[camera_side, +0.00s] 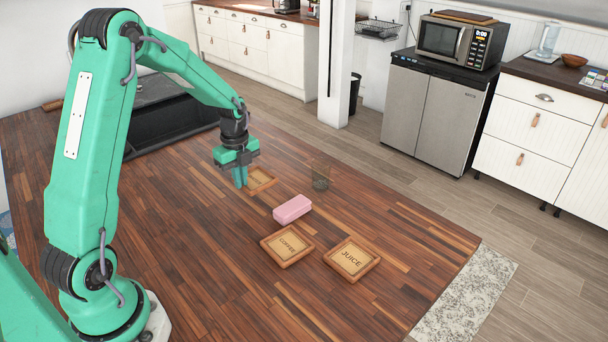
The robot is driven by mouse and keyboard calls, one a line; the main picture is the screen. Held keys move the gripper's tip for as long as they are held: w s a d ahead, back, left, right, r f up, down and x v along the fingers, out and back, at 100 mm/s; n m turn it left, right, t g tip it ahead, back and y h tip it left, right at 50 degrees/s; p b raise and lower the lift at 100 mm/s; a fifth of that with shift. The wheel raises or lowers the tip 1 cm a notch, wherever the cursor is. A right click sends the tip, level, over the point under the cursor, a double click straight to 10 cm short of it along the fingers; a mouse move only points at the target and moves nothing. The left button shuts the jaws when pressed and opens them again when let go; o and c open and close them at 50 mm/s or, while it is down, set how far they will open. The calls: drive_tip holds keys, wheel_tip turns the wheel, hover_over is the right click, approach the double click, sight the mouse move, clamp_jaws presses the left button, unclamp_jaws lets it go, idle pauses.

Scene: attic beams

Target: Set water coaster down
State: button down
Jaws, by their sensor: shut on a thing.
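My gripper (241,184) points down over the wooden table and is shut on the left edge of a square wooden coaster with a raised rim, the water coaster (262,181). The coaster is at or just above the table top; I cannot tell whether it touches. Its label is too small to read, and its left edge is partly hidden by the fingers. A coaster marked COFFEE (287,246) and a coaster marked JUICE (351,259) lie flat side by side nearer the front.
A pink block (292,208) lies between the held coaster and the COFFEE coaster. A dark sink (165,112) is behind on the left. The table (215,270) is bare at front left.

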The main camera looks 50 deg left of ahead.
sight(242, 201)
drive_tip(key=shift+a+f, duration=0.3)
drive_tip(key=shift+a, duration=0.15)
drive_tip(key=shift+f, duration=2)
drive_tip(key=shift+f, duration=0.1)
drive_tip(key=c, duration=1.6)
unclamp_jaws()
drive_tip(key=shift+o, duration=0.2)
wheel_tip(242, 201, up, 12)
drive_tip(key=shift+r, duration=0.1)
